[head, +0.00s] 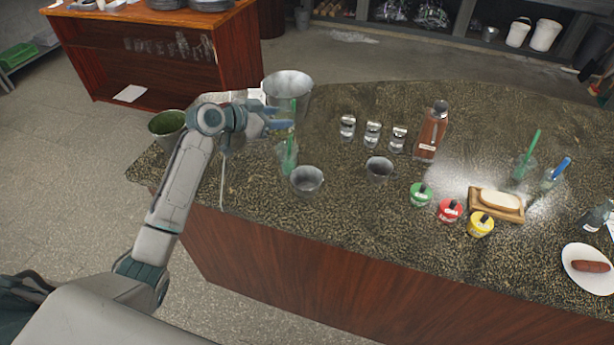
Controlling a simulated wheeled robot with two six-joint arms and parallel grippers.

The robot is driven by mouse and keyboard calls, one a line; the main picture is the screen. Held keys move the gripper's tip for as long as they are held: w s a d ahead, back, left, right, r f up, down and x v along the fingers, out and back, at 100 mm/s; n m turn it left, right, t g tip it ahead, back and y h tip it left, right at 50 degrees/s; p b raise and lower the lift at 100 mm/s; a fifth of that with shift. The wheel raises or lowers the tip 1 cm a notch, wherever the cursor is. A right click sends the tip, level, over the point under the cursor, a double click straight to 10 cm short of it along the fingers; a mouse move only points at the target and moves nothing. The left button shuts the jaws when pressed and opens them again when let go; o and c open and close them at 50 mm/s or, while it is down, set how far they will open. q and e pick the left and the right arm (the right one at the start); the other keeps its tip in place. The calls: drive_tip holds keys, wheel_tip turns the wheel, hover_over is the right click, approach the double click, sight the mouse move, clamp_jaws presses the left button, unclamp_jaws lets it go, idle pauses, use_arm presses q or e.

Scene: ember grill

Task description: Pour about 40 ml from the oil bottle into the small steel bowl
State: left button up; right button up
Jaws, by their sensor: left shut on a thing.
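The oil bottle, a slim green see-through bottle (289,158), stands about upright at the left part of the counter. My left gripper (280,118) is shut on its upper part, partly hiding it. I cannot tell whether its base touches the counter. The small steel bowl (307,181) sits just to the right of and nearer than the bottle, apart from my gripper. Its inside looks empty, but is too small to be sure. My right gripper is out of view.
A steel bucket (288,84) stands behind my gripper, and a pot with green contents (167,125) to its left. A steel cup (379,170), several shakers, a brown bottle (431,132) and coloured tubs (450,211) stand to the right. The counter's front strip is clear.

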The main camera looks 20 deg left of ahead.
use_arm(q)
drive_tip(key=shift+s+d+r+m, duration=0.15)
drive_tip(key=shift+s+d+m, duration=0.05)
drive_tip(key=shift+m, duration=0.1)
drive_tip(key=shift+s+y, duration=0.1)
drive_tip(key=shift+y, duration=0.2)
drive_tip(key=m+t+y+b, duration=0.1)
drive_tip(key=m+b, duration=0.2)
drive_tip(key=b, duration=0.2)
drive_tip(key=s+d+f+m+t+y+b, duration=0.1)
drive_tip(key=m+t+b, duration=0.1)
drive_tip(key=b, duration=0.3)
drive_tip(key=d+f+m+t+y+b, duration=0.1)
drive_tip(key=m+y+b, duration=0.1)
drive_tip(key=m+b, duration=0.2)
drive_tip(key=shift+s+b, duration=0.15)
drive_tip(key=shift+b, duration=0.55)
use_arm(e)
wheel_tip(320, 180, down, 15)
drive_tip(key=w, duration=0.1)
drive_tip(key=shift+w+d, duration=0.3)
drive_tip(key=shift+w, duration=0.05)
